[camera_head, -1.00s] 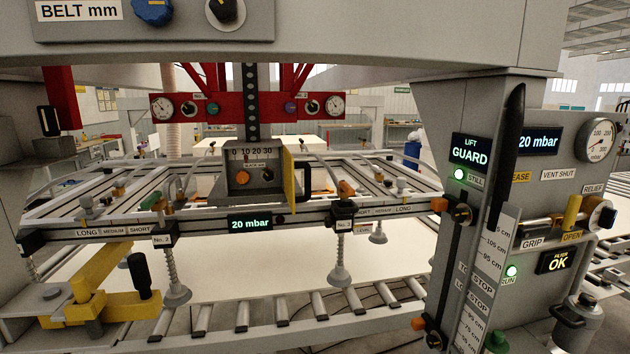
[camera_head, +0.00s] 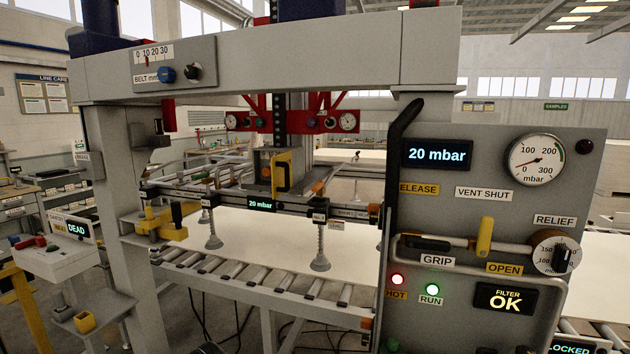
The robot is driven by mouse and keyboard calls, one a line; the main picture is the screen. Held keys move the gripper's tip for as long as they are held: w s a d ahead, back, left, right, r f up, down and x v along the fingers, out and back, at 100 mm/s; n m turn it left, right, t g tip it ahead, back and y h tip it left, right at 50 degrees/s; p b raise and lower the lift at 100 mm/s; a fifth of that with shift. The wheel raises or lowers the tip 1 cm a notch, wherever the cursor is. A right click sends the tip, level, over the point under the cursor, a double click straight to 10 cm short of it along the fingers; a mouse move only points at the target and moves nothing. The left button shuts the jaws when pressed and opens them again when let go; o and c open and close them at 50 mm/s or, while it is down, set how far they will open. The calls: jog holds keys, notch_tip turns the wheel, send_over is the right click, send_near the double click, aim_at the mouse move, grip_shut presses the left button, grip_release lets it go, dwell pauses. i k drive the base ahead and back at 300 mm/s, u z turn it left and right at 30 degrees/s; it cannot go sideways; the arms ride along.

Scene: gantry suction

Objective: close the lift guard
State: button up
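The gantry's crossbar (camera_head: 345,207) carries suction cups (camera_head: 320,263) over a pale sheet (camera_head: 265,238). At its middle, a yellow plate with a black handle (camera_head: 283,172) stands out edge-on from the grey lift box (camera_head: 265,163). It looks like a hinged guard standing open, but no label on it is readable. The LIFT GUARD sign read earlier on the right post cannot be seen now. My gripper is not in view.
A grey control panel (camera_head: 500,130) with gauge, lever and display fills the right. A long black handle (camera_head: 399,140) stands at its left edge. A roller conveyor (camera_head: 270,290) runs below the gantry. A pedestal box (camera_head: 70,258) reading DEAD stands at left.

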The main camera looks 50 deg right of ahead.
aim_at(282, 164)
jog(key=k, duration=0.15)
jog(key=z, duration=1.4)
jog(key=k, duration=0.55)
jog(key=u, duration=0.55)
jog(key=i, duration=1.6)
jog(key=z, duration=0.05)
